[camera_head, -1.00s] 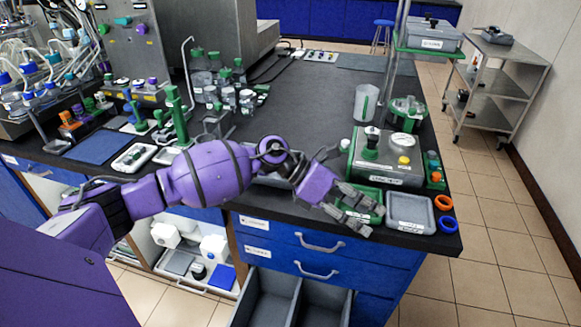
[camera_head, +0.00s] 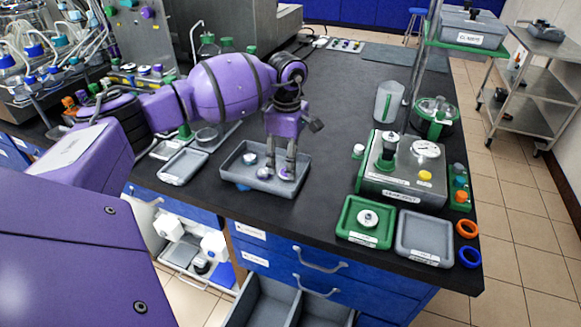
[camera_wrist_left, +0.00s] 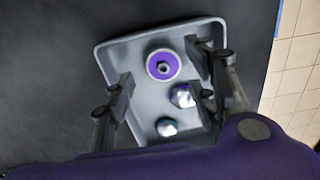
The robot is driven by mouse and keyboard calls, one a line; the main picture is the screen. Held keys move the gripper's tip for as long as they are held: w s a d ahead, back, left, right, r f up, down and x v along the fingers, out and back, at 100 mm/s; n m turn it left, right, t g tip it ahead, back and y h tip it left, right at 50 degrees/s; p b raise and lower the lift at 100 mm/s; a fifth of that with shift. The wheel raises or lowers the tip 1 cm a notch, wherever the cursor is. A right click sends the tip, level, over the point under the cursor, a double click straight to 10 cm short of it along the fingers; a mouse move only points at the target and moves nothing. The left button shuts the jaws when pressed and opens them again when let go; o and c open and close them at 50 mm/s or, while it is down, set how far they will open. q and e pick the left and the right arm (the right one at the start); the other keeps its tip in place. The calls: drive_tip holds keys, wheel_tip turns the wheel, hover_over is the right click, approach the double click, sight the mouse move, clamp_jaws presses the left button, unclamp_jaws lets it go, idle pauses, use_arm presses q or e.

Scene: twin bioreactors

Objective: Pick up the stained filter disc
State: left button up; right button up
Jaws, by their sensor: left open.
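My left gripper (camera_head: 279,172) points down into a shallow grey tray (camera_head: 232,180) on the black bench. It is open, and its fingers also show in the wrist view (camera_wrist_left: 160,82). A round disc with a purple face and a dark centre knob (camera_wrist_left: 163,65) lies in the tray between the spread fingers, probably the stained one. A smaller shiny piece with purple on it (camera_wrist_left: 183,96) and a shiny silver piece (camera_wrist_left: 166,126) lie beside it. In the head view a pale disc (camera_head: 250,159) shows left of the fingers. I cannot see contact with the purple disc.
A green tray (camera_head: 345,232) holds a pale disc with a knob (camera_head: 368,218). An empty grey tray (camera_head: 425,236) stands right of it, beside orange and blue rings (camera_head: 467,229). A metal device (camera_head: 405,172) stands behind. The bench between grey tray and device is clear.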

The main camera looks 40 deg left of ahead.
use_arm(q)
wheel_tip(320, 180, down, 3)
drive_tip(key=shift+r, duration=0.15)
drive_tip(key=c, duration=0.9)
use_arm(e)
drive_tip(key=shift+w+r, duration=0.3)
drive_tip(key=shift+w, duration=0.05)
use_arm(q)
drive_tip(key=shift+r, duration=0.15)
